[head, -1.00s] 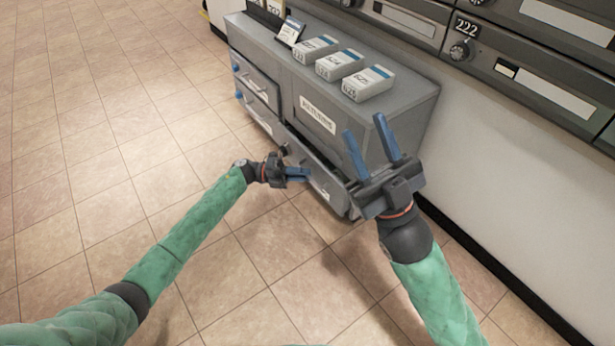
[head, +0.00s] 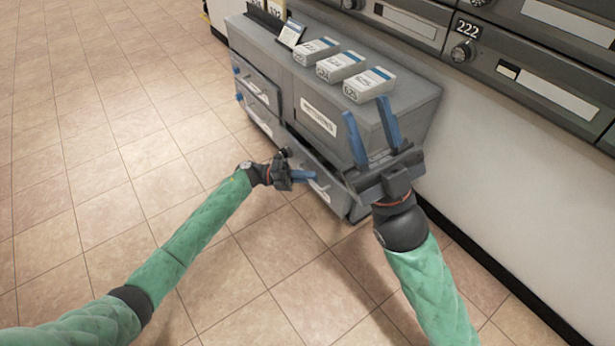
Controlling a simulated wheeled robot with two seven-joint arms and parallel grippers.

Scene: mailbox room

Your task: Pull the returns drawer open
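The grey cabinet (head: 395,112) stands against the wall, with a white label (head: 319,117) on its front that is too blurred to read surely. Below the label is a wide lower drawer (head: 334,192) with a pale handle. A dark gap along its top edge suggests it stands slightly out. My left gripper (head: 312,175) is at this drawer's front, its blue fingers pointing at the handle area. Its hand hides part of the drawer, and I cannot tell whether the fingers touch or grip the handle. My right gripper (head: 367,107) is open and empty, in front of the cabinet's right end in the picture.
Three white boxes (head: 341,67) and a small tilted display (head: 291,34) sit on the cabinet top. Two smaller drawers (head: 257,82) are at the cabinet's left. Grey wall mailboxes (head: 530,62) hang at upper right. The tiled floor (head: 130,150) before the cabinet is clear.

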